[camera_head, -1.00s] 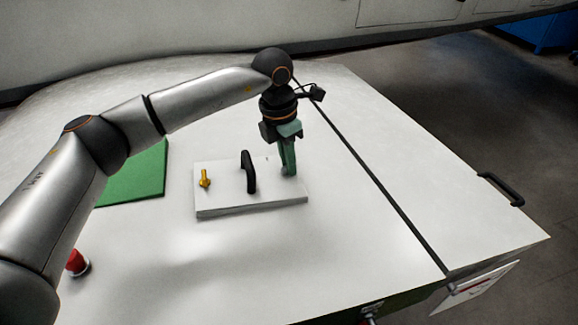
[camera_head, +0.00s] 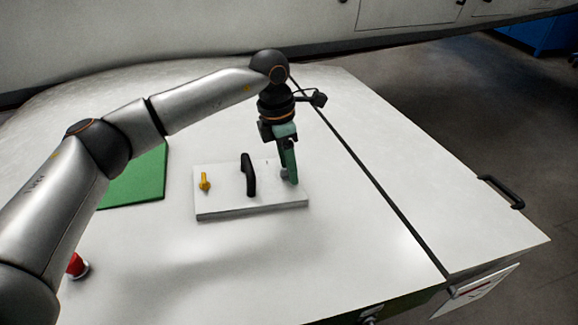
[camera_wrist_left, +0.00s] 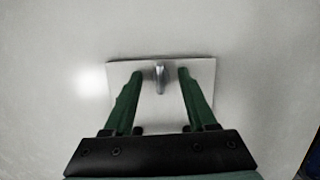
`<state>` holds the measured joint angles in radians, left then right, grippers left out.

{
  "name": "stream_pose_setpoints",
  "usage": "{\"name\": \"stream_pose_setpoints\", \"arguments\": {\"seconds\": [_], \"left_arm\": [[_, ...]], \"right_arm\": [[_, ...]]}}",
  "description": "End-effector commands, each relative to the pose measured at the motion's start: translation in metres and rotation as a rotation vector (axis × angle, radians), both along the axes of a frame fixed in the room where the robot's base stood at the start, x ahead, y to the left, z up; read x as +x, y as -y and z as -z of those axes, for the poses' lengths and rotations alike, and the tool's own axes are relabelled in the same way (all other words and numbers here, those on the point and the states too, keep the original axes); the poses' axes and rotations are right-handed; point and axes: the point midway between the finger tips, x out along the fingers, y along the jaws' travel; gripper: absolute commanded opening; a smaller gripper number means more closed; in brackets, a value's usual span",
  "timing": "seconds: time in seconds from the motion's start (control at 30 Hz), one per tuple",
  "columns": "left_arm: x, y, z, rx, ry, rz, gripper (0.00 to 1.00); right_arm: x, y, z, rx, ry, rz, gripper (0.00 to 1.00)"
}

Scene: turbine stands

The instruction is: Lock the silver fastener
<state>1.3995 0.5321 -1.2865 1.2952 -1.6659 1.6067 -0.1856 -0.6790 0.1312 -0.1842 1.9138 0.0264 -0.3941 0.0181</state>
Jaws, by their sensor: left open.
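The silver fastener (camera_wrist_left: 160,78) shows in the left wrist view as a small elongated grey piece pointing along the fingers' direction. It sits on a white plate (camera_head: 230,207), near the plate's right end in the head view. My left gripper (camera_head: 290,181) points down over that end. Its green fingers (camera_wrist_left: 160,73) are open, one on each side of the fastener, with a visible gap on both sides. In the head view the fingers mostly hide the fastener (camera_head: 284,174). My right gripper is not in view.
A black handle (camera_head: 248,176) stands mid-plate, and a yellow fastener (camera_head: 204,181) sits at its left end. A green mat (camera_head: 138,180) lies left, with a red button (camera_head: 76,264) nearer. The white table right of the plate is clear.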

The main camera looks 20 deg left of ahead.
Motion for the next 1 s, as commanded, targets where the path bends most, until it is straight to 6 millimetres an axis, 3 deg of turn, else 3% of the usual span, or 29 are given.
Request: {"name": "stream_pose_setpoints", "arguments": {"seconds": [0.27, 0.8, 1.0], "left_arm": [[0.0, 0.0, -0.002, 0.0, 0.0, 0.0, 0.57], [0.006, 0.002, -0.044, -0.001, 0.001, 0.0, 0.57], [0.007, 0.003, -0.05, 0.0, 0.0, 0.0, 0.57]], "right_arm": [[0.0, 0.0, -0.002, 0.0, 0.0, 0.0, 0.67], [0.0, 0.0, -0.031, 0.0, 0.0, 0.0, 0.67], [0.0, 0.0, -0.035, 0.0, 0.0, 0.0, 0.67]]}}
